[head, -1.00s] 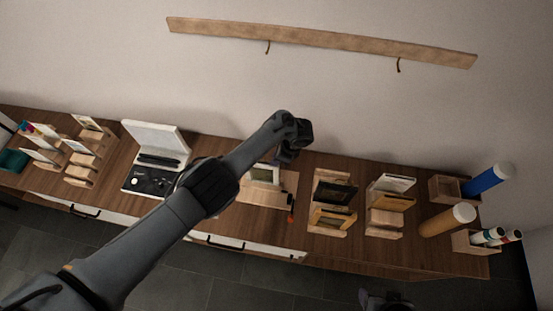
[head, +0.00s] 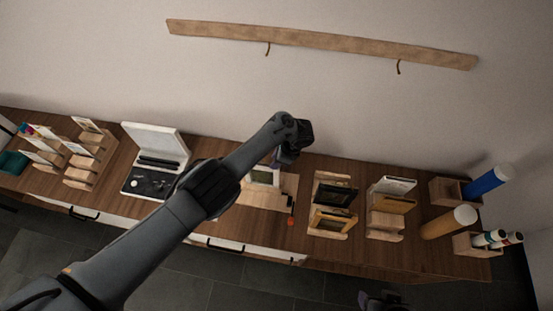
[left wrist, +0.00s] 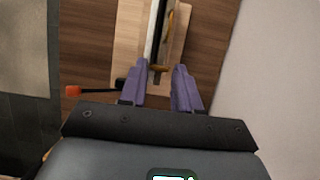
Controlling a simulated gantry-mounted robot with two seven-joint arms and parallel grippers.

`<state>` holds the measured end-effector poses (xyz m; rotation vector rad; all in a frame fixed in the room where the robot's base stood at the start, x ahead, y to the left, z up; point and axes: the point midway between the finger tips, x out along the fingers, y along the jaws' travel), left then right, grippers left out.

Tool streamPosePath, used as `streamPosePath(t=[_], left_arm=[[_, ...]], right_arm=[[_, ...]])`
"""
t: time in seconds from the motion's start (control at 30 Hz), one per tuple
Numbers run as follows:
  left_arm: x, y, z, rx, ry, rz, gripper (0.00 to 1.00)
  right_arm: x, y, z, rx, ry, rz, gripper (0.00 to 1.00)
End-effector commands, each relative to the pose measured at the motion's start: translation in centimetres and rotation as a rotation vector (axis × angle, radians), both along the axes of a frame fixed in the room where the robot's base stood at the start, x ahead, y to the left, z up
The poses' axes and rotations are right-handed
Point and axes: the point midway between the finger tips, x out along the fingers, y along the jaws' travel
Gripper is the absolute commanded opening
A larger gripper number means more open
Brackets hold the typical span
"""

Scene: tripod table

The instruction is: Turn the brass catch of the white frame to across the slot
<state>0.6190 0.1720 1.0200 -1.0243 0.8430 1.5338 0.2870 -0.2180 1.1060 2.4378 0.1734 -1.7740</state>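The white frame (head: 265,175) stands upright on a pale wooden block (head: 262,198) in the middle of the table, partly hidden by my left arm. In the left wrist view, I look down on the edge of the frame (left wrist: 154,30) on its wooden base (left wrist: 127,40). A small brass piece (left wrist: 158,68) shows at its near end, and a curved brass piece (left wrist: 169,24) on its right side; I cannot tell which is the catch. My left gripper (left wrist: 160,70) is open, its purple fingers on either side of the near brass piece. My right gripper (head: 382,301) shows only partly at the bottom edge.
An orange-tipped tool (head: 290,222) lies beside the base, close to the left finger in the wrist view. Wooden racks with frames (head: 333,205) stand to the right, an open white case (head: 155,160) to the left. The wall is close behind.

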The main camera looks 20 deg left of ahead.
Motion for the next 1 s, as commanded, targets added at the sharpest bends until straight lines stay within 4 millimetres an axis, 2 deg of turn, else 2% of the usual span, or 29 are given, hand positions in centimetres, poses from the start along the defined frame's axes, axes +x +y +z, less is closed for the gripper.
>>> streamPosePath(t=[0.23, 0.7, 1.0], left_arm=[[0.2, -0.7, 1.7, -0.002, -0.002, -0.002, 0.32], [0.7, -3.4, 8.5, -0.002, 0.000, 0.000, 0.32], [0.8, -4.1, 10.0, 0.000, 0.000, 0.000, 0.32]], right_arm=[[0.0, -0.2, 0.7, -0.007, 0.000, 0.004, 0.64], [0.0, -0.2, 2.4, -0.007, 0.000, 0.004, 0.64], [0.0, 0.0, 2.6, -0.001, 0.000, 0.000, 0.64]])
